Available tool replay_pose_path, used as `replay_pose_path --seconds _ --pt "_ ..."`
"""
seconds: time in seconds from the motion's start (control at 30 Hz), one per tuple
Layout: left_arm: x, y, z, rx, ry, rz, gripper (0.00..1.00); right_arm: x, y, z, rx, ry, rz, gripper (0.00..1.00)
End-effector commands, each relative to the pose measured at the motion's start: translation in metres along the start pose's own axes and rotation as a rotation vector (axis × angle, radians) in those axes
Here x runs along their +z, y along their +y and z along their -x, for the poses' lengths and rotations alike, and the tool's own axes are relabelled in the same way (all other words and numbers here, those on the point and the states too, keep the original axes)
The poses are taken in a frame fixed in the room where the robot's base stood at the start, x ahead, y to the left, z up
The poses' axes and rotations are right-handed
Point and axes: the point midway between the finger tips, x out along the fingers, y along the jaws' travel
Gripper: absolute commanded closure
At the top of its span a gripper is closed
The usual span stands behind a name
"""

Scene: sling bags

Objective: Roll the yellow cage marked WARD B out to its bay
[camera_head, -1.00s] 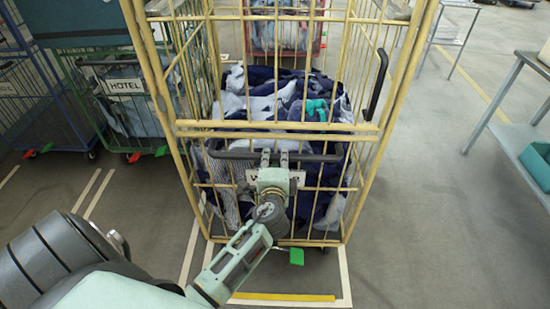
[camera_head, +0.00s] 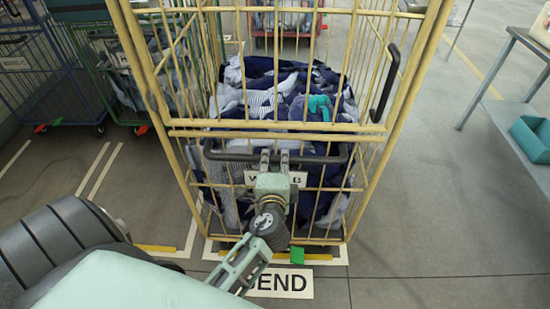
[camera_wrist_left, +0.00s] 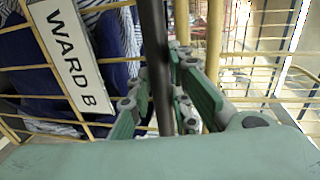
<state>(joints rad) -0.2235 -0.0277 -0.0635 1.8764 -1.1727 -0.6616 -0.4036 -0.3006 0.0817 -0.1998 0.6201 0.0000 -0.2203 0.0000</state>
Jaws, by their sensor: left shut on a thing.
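The yellow cage (camera_head: 250,123) stands upright in front of me in the head view, filled with blue, white and grey cloth (camera_head: 290,88). Its black handle (camera_head: 228,156) runs across the near side. My left gripper (camera_head: 274,160) is shut on the middle of this handle. The WARD B sign hangs just behind the gripper, which partly covers it; it reads clearly in the left wrist view (camera_wrist_left: 72,55). The dark handle bar also passes between the fingers in the left wrist view (camera_wrist_left: 158,70). A green pedal (camera_head: 297,254) shows low at the cage's near side. My right gripper is out of view.
A green cage (camera_head: 75,88) and a blue cage (camera_head: 22,85) stand to the left. A red cage (camera_head: 290,20) is behind. A table with a teal bin (camera_head: 533,139) is at right. A floor plate ending in END (camera_head: 285,284) lies before the cage. Floor right of the cage is clear.

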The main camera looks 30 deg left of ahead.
Motion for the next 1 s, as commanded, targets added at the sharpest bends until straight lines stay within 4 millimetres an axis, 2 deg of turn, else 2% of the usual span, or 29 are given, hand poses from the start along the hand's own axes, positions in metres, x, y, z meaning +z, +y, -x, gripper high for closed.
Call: replay_pose_path --seconds 0.03,0.47,0.5,0.7,1.0 --pt "-0.0013 0.0067 0.0023 0.012 0.003 0.002 1.0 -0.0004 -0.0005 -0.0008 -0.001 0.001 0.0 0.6" --pt "-0.0015 0.0083 0.0048 0.015 0.003 0.001 1.0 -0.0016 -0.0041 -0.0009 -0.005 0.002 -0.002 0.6" --pt "-0.0015 0.0084 0.0049 0.015 0.003 0.001 0.8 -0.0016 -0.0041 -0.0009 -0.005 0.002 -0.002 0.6" --pt "-0.0013 0.0062 0.0044 0.011 0.003 0.001 0.63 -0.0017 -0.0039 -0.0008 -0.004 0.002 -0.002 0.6" --pt "-0.0004 0.0029 0.0044 0.004 0.001 0.0 0.63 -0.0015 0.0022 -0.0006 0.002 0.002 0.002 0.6"
